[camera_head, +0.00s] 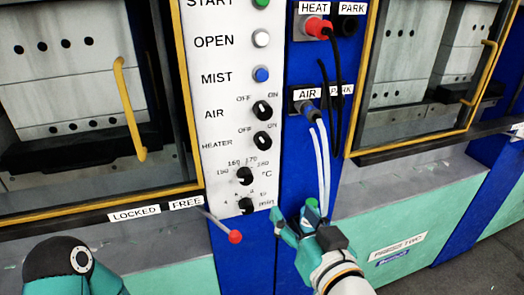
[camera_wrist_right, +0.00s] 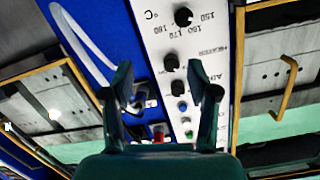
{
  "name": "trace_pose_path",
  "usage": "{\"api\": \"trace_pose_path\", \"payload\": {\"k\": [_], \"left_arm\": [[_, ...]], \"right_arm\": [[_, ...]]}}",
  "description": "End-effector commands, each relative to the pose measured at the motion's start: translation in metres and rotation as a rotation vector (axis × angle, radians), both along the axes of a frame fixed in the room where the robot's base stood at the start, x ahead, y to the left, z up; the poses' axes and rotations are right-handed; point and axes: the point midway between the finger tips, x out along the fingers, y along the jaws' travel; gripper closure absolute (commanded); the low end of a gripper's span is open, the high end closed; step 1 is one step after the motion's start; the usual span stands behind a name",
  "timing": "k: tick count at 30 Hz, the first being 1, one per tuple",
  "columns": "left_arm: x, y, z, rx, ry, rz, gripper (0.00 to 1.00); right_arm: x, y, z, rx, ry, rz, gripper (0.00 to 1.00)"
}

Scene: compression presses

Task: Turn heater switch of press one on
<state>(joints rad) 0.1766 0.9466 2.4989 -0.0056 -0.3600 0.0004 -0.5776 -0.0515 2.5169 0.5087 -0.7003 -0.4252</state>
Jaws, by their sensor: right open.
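The heater switch (camera_head: 262,140) is a black knob beside the HEATER label on press one's white panel, with OFF and ON marked above it. Its pointer looks tilted, but I cannot tell its exact setting. In the right wrist view the heater switch (camera_wrist_right: 172,62) shows between the fingers, farther off. My right gripper (camera_head: 296,213) is open and empty, below and to the right of the panel, apart from the switch. Its spread fingers also show in the wrist view (camera_wrist_right: 165,88). Only a dark and teal part of my left arm shows at lower left; its gripper is out of view.
The air switch (camera_head: 262,110) sits just above, the temperature knob (camera_head: 244,175) below. A red-tipped lever (camera_head: 235,237) sticks out under the panel. Hoses (camera_head: 322,155) hang from the air socket near my right gripper. A yellow door handle (camera_head: 130,110) is left.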

Motion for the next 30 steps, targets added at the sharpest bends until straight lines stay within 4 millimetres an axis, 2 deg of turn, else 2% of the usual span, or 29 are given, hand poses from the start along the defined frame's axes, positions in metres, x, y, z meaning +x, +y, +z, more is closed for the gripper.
{"api": "trace_pose_path", "payload": {"k": [1, 4, 8, 11, 17, 30], "left_arm": [[0.000, 0.000, -0.002, 0.000, 0.000, 0.000, 0.66], [0.000, 0.000, -0.003, 0.000, 0.000, 0.000, 0.66], [0.000, 0.000, -0.003, 0.000, 0.000, 0.000, 0.66], [0.000, 0.000, -0.003, 0.000, 0.000, 0.000, 0.66], [0.000, 0.000, -0.002, 0.000, 0.000, 0.000, 0.66], [0.000, 0.000, 0.013, 0.000, 0.000, 0.000, 0.66]], "right_arm": [[-0.010, 0.000, 0.022, 0.027, -0.052, 0.002, 0.41], [-0.021, -0.002, 0.048, 0.057, -0.109, -0.002, 0.41], [-0.022, -0.002, 0.059, 0.069, -0.134, -0.006, 0.41], [-0.012, 0.000, 0.059, 0.069, -0.133, -0.008, 0.41], [0.021, 0.011, 0.058, 0.068, -0.130, -0.008, 0.41], [0.108, 0.040, 0.059, 0.069, -0.131, -0.005, 0.41]]}}
